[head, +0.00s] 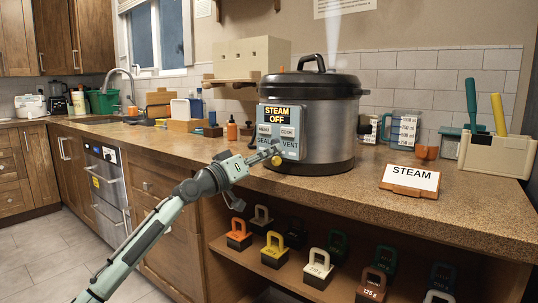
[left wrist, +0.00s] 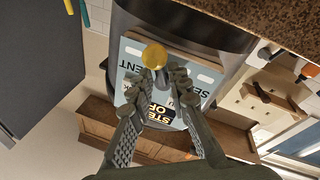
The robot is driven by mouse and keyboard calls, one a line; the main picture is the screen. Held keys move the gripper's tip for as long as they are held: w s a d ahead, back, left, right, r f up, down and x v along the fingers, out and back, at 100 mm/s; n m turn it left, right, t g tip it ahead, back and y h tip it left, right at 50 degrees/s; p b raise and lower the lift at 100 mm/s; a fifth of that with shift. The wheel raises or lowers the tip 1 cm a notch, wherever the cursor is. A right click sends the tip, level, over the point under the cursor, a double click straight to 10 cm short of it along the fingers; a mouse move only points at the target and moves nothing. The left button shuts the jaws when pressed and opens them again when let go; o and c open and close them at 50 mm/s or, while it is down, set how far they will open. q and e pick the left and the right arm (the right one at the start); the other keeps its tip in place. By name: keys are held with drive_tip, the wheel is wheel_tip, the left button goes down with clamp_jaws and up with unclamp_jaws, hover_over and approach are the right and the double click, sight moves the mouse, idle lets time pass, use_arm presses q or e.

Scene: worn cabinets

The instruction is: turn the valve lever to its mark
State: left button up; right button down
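The dark pressure cooker (head: 320,112) stands on the brown counter. Its blue front panel (head: 291,144) reads STEAM OFF, with MENU and COOK keys and SEAL and VENT below. The valve lever's yellow knob (head: 277,160) is at the panel's lower edge, between SEAL and VENT. My left gripper (head: 268,154) reaches it from the left. In the left wrist view the yellow knob (left wrist: 154,56) sticks out just beyond the fingertips (left wrist: 164,76), which are closed on the lever's dark stem. The fingers cover part of the panel (left wrist: 200,85). My right gripper is not in view.
A STEAM sign (head: 410,180) stands on the counter right of the cooker. Measuring jugs (head: 405,128) and a cream holder (head: 497,153) are behind it. Small bottles and boxes stand left of the cooker. Handled weights (head: 319,268) sit on the open shelf below.

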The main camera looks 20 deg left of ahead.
use_arm(q)
drive_tip(key=shift+o, duration=0.8)
drive_tip(key=v, duration=1.2)
drive_tip(key=shift+f, duration=0.1)
